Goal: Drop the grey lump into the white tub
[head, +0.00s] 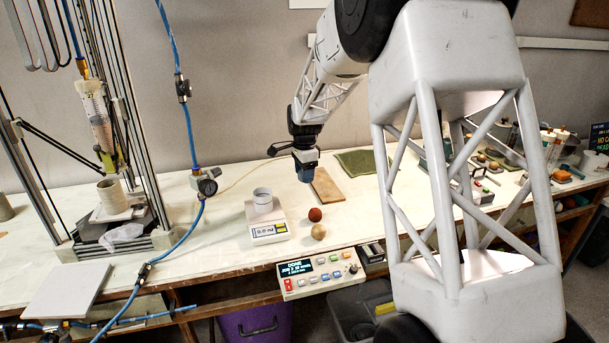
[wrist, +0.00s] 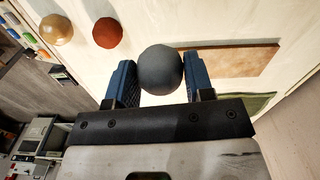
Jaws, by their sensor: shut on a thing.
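The grey lump (wrist: 160,70) is a round dark-grey ball, held between the two blue fingers of my gripper (head: 304,177). In the head view the fingers point down and I cannot make out the lump there. The white tub (head: 262,196) is a small open cup standing on the scale (head: 268,229). My gripper is to the right of the tub and a little farther back, above the bench near the wooden board. The tub does not show in the wrist view.
A red-brown ball (head: 315,214) and a tan ball (head: 319,232) lie right of the scale. A wooden board (head: 326,188) and a green cloth (head: 356,162) lie behind. A button panel (head: 320,274) is at the front edge. A blue hose (head: 185,239) and a delta printer frame stand left.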

